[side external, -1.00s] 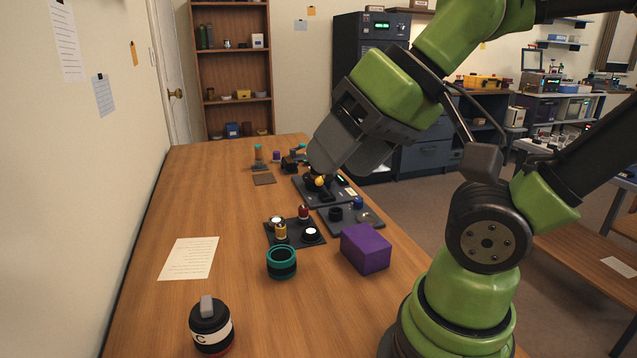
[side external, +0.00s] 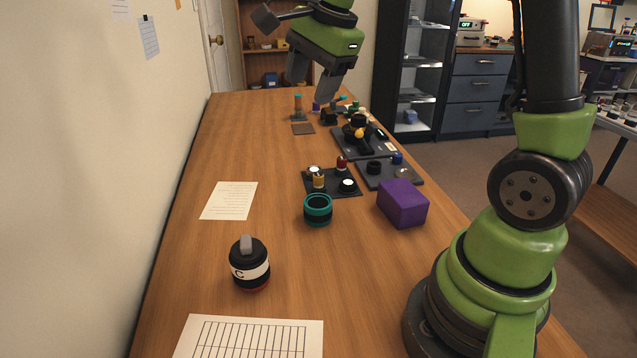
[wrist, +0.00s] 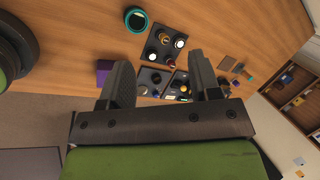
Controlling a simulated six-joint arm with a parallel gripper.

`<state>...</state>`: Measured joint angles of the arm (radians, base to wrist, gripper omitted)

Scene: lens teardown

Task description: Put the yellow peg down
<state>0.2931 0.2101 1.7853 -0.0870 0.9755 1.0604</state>
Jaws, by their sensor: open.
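The yellow peg (side external: 319,180) stands upright on a small black tray (side external: 345,191), in the middle of the table. A red peg (side external: 342,163) and round white-topped pieces (side external: 347,185) share that tray. The tray also shows in the wrist view (wrist: 150,50). My gripper (side external: 312,80) is open and empty, raised high over the far part of the table, well clear of the yellow peg. In the wrist view its two fingers (wrist: 161,75) are spread apart with nothing between them.
A purple block (side external: 402,203), a teal ring (side external: 318,209) and a black jar marked C (side external: 249,264) stand nearer. Behind the tray are a grey plate (side external: 388,174) and a dark fixture with a yellow ball (side external: 360,132). The table's left side is mostly clear.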

